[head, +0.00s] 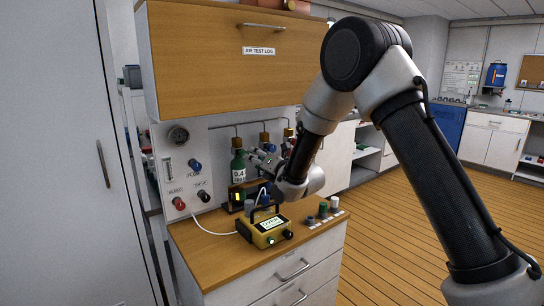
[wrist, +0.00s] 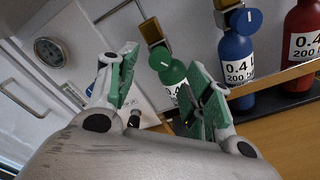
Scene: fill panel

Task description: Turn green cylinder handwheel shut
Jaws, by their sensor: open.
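The green cylinder (head: 238,168) stands in a rack against the panel, left of the other cylinders. In the wrist view, its green handwheel (wrist: 160,59) is a round knob with a white mark, below a brass valve block (wrist: 151,32). My gripper (wrist: 165,66) is open, with one green-padded finger on each side of the handwheel in the picture. It appears apart from the wheel, but the depth gap is hard to judge. The right finger hides part of the green cylinder (wrist: 174,78). In the head view, my gripper (head: 262,160) is partly hidden by my wrist.
A blue cylinder (wrist: 236,62) and a red cylinder (wrist: 303,45) stand to the right. The panel at left has a gauge (head: 178,136) and knobs. A yellow meter (head: 265,229) and small capped items (head: 323,209) sit on the counter. A wooden cabinet (head: 220,75) overhangs.

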